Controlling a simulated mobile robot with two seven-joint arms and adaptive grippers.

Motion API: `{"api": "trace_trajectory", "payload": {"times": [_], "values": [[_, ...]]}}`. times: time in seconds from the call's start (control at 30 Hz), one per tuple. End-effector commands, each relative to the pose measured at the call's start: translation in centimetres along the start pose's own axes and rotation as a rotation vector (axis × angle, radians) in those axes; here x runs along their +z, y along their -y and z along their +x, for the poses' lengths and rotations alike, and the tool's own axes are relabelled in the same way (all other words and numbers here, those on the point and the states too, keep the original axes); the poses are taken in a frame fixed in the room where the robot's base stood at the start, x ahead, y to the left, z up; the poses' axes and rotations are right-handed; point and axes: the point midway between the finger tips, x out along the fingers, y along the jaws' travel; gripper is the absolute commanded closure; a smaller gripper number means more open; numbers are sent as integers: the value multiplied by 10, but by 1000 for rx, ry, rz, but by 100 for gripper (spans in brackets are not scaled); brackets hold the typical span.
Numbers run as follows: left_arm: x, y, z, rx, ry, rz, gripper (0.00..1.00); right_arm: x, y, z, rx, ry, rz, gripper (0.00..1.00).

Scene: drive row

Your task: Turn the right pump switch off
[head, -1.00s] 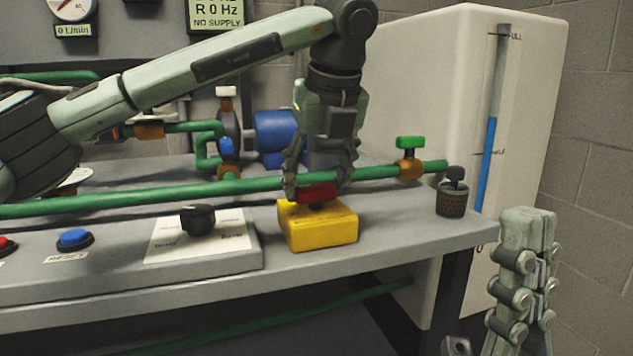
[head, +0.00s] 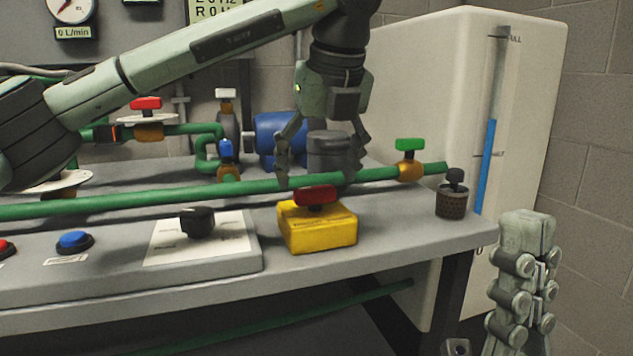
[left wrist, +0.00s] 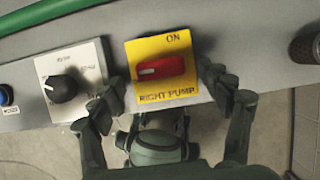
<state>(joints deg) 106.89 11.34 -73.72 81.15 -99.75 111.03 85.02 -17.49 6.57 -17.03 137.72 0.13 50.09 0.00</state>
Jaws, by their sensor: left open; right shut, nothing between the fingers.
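The right pump switch is a yellow box (head: 318,232) with a red handle (head: 316,195) on top, near the right end of the bench. In the left wrist view its label reads ON at the top and RIGHT PUMP at the bottom. There the red handle (left wrist: 160,68) lies crosswise, with a white mark at its left end, not at ON. My left gripper (head: 318,178) is open, pointing down above the handle and apart from it. My right gripper (head: 528,230) is shut and empty, low at the right beyond the bench edge.
A black knob (head: 198,221) on a white plate is left of the switch, with a blue button (head: 74,241) further left. A green pipe (head: 235,189) with a green-handled valve (head: 410,145) runs behind. A dark ribbed cylinder (head: 451,201) stands at the bench's right end.

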Motion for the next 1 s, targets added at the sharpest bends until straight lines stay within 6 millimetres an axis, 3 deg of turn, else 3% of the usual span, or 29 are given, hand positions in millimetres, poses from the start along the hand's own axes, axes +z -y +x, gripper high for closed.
{"api": "trace_trajectory", "payload": {"times": [0.2,0.4,0.6,1.0], "values": [[0,1,-50,-2,4,0,22,0,0,0,2,0,0,100],[1,0,-82,-1,4,-1,22,0,0,0,2,0,0,100],[0,0,-94,0,1,0,22,0,0,0,2,0,0,100],[0,0,-94,0,1,0,22,0,0,0,2,0,0,100]]}}
